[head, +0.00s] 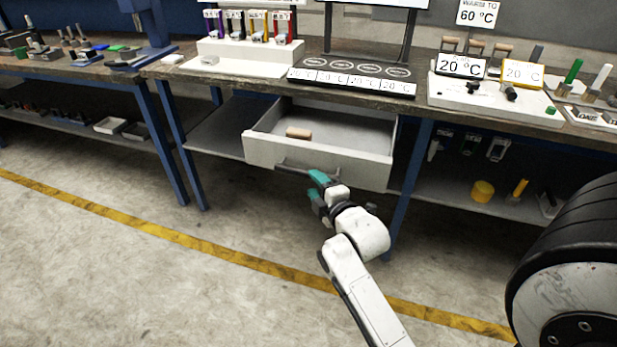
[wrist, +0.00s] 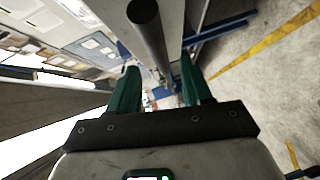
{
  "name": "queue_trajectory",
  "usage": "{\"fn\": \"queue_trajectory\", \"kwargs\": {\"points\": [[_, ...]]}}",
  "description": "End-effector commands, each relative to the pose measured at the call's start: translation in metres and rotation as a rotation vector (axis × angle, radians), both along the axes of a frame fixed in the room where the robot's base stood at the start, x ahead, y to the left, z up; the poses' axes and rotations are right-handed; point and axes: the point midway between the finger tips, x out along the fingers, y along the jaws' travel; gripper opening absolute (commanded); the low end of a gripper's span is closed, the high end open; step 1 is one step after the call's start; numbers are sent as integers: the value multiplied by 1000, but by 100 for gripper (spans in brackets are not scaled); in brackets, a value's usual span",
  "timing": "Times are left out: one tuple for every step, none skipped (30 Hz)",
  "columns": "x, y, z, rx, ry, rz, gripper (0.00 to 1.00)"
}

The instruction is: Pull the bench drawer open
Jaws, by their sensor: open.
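The grey bench drawer (head: 262,152) stands pulled out from under the bench in the head view, its inside showing. Its dark bar handle (head: 292,168) runs along the front panel. My gripper (head: 316,188), with green fingers, is at the right part of the handle. In the wrist view, the dark handle bar (wrist: 148,22) reaches down between the two open fingers of my gripper (wrist: 160,80). I cannot tell whether either finger touches the bar. The pale drawer front (wrist: 172,18) shows behind it.
A short wooden cylinder (head: 298,133) lies in the drawer. The bench top (head: 415,93) holds signs, a dispenser rack and tools. A blue bench leg (head: 408,190) stands right of the drawer, and a large black wheel (head: 575,240) is at the right. The floor in front is clear.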

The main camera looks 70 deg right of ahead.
Motion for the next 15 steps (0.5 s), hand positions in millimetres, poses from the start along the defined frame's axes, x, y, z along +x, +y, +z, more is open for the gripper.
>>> {"fn": "queue_trajectory", "kwargs": {"points": [[-7, 6, 0, 0, 3, 2, 49], [-11, 9, 1, 1, 2, 1, 49], [-15, 12, 2, 1, 1, 0, 49], [-18, 15, 2, 1, 2, 0, 49], [-20, 17, 3, 0, 3, 1, 49], [-23, 19, 3, 1, 2, 0, 49], [-25, 20, 4, 1, 2, -1, 49], [-26, 22, 4, 1, 2, -1, 49], [-28, 23, 4, 1, 1, 0, 49], [-28, 23, 5, 1, 1, 0, 49], [-29, 24, 5, 0, 0, 0, 49], [-29, 24, 5, 0, 0, 0, 49], [-30, 25, 5, 0, 0, 0, 49], [-30, 25, 6, 0, 0, 0, 49], [-30, 25, 5, 0, 0, 0, 49]]}}
